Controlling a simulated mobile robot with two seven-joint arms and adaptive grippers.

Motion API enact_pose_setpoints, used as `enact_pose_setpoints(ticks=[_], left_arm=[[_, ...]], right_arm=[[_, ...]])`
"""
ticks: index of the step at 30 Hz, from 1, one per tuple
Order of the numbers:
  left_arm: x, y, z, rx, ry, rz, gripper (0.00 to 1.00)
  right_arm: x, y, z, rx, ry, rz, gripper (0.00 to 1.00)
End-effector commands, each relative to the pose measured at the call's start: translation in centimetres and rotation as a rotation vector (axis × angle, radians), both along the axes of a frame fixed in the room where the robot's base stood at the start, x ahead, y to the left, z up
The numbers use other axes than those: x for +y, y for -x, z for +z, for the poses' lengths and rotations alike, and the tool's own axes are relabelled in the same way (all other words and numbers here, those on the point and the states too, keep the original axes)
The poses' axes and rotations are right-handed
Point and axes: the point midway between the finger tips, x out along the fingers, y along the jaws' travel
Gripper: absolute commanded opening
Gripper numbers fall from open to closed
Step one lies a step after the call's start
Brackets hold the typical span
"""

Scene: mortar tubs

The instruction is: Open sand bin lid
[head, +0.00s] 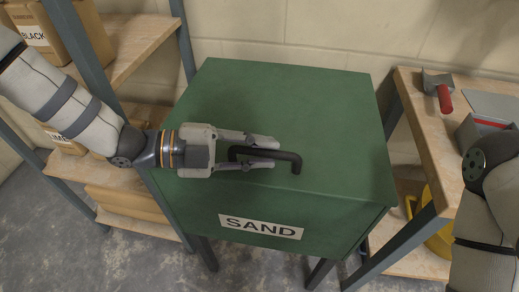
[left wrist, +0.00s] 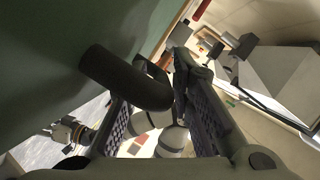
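The green sand bin (head: 300,205) stands in the middle of the head view with a white SAND label (head: 260,227) on its front. Its green lid (head: 290,100) is down. A dark bar handle (head: 292,159) is on the lid near its front edge; it also shows in the left wrist view (left wrist: 120,76). My left gripper (head: 270,153) comes in from the left, open, its fingers either side of part of the handle with visible gaps. The left wrist view shows the fingers (left wrist: 160,105) apart too. My right gripper is outside the head view; only its arm shows at right.
A shelf (head: 135,45) with cardboard boxes stands at left. At right, a wooden-topped bench (head: 420,125) holds a red-handled tool (head: 444,97) and a grey tray (head: 480,128). A yellow object (head: 440,240) is beneath it. A wall is behind the bin.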

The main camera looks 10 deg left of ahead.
Motion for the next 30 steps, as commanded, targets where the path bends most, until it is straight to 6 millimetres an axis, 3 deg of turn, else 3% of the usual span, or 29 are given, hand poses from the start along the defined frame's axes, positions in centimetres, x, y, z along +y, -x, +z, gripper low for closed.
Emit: enact_pose_setpoints(ticks=[3, 6, 17, 20, 30], left_arm=[[0.0, 0.0, 0.0, 0.0, 0.0, 0.0, 0.21], [0.0, 0.0, 0.0, 0.0, 0.0, 0.0, 0.01], [0.1, -0.1, 1.1, 0.01, 0.0, 0.0, 0.0], [0.0, -0.4, 2.9, 0.033, -0.001, -0.002, 0.0], [0.0, -2.8, 12.0, 0.251, -0.005, -0.004, 0.0]], right_arm=[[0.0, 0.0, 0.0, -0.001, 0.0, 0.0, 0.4], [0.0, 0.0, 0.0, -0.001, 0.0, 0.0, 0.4], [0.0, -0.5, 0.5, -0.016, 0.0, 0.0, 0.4], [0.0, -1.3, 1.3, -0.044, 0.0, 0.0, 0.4], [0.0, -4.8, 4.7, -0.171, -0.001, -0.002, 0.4]])
